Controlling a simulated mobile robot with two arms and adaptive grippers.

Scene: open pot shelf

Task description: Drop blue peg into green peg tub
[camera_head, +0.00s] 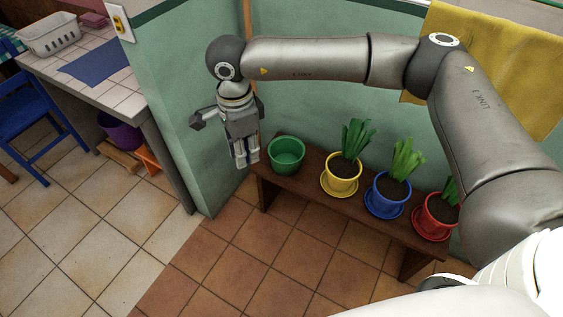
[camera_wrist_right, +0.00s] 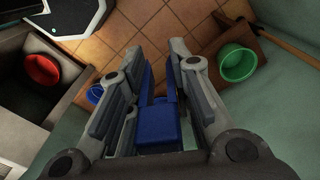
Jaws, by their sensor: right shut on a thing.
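The green peg tub (camera_head: 286,155) is an empty green pot at the left end of a low wooden bench. It also shows at the right in the wrist view (camera_wrist_right: 237,62). My right gripper (camera_head: 243,160) hangs fingers down, just left of the tub in the head view. In the wrist view its fingers are shut on the blue peg (camera_wrist_right: 158,125), a blocky blue piece between them. The peg is apart from the tub, and the fingers cover part of it. My left gripper is not in view.
The bench (camera_head: 267,190) also holds yellow (camera_head: 342,184), blue (camera_head: 387,202) and red (camera_head: 439,220) plant pots on saucers. A green wall corner (camera_head: 185,100) stands left of my gripper. A tiled counter (camera_head: 90,65) is farther left. The floor before the bench is clear.

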